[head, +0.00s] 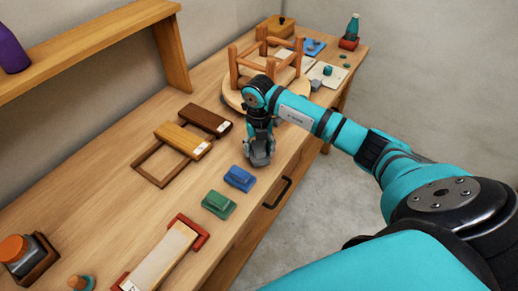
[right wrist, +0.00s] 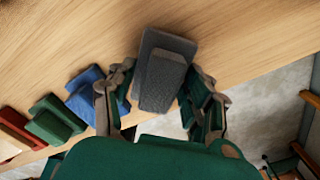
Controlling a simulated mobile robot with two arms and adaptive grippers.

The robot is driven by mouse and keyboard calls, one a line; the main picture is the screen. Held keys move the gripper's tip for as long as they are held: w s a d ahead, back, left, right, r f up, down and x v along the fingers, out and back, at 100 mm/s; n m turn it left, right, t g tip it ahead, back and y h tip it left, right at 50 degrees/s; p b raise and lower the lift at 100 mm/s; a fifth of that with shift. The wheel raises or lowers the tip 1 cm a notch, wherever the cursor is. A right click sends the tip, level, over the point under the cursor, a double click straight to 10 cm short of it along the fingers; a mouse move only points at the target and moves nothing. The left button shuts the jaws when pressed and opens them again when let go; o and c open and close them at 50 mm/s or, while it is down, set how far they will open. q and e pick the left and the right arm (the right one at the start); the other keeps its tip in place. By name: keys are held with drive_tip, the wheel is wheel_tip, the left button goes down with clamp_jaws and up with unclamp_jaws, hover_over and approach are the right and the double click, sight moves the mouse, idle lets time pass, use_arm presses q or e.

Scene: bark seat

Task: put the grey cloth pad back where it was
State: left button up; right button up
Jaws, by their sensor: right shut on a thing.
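The grey cloth pad (right wrist: 165,62) is a dark grey block with a raised grip block on it. In the right wrist view it sits between the fingers of my right gripper (right wrist: 162,85), which is shut on it. In the head view my right gripper (head: 260,152) points down over the bench, just beyond the blue pad (head: 240,178). The pad is mostly hidden there by the gripper, and I cannot tell whether it touches the bench. The green pad (head: 218,204) lies nearer, in line with the blue one. My left gripper is not in view.
A wooden frame (head: 150,180) and brown blocks (head: 205,120) lie left of the gripper. An upturned stool (head: 265,60) stands on a round board behind it. A red-ended board (head: 165,255) lies nearer. The bench's front edge, with a black handle (head: 277,192), is close on the right.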

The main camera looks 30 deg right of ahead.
drive_tip(key=shift+f, duration=0.6)
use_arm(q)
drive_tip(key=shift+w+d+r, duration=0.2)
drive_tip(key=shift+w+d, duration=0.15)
use_arm(e)
drive_tip(key=shift+f, duration=0.1)
drive_tip(key=shift+f, duration=0.15)
drive_tip(key=o, duration=1.1)
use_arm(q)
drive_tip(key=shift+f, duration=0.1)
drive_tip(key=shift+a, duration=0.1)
